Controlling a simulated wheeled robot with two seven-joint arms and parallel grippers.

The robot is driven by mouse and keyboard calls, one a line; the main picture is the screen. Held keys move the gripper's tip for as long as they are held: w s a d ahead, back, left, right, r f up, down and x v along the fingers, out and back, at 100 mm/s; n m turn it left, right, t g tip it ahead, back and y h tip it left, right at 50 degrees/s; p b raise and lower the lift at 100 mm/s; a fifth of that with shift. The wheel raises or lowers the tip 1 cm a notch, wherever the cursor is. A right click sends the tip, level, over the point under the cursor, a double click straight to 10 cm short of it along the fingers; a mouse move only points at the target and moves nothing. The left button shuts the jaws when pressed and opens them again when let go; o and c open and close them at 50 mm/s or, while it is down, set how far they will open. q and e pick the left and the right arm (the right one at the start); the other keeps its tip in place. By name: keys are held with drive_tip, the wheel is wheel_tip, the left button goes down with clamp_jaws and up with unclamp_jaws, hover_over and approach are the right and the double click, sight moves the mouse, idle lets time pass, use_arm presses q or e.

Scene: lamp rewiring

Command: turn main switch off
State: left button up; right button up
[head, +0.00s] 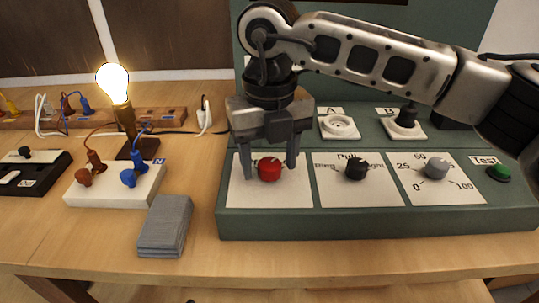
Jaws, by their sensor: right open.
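A red knob (269,170) sits on a white plate (240,196) at the left of the green console (375,222); I take it to be the main switch. The plate's label is hidden behind my gripper, and the knob's exact setting is hard to tell. My right gripper (270,166) points down over the knob, one finger on each side. Its fingers are open, with a visible gap to the knob. A lit bulb (113,84) glows on its stand at the left. My left gripper is not in view.
Right of the red knob are a black knob (356,168), a grey dial (436,166) and a green test button (499,171). Sockets A (339,127) and B (404,125) stand behind. A white terminal block (110,194) and grey stack (164,227) lie left of the console.

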drive_tip(key=shift+c, duration=0.2)
drive_tip(key=c, duration=0.9)
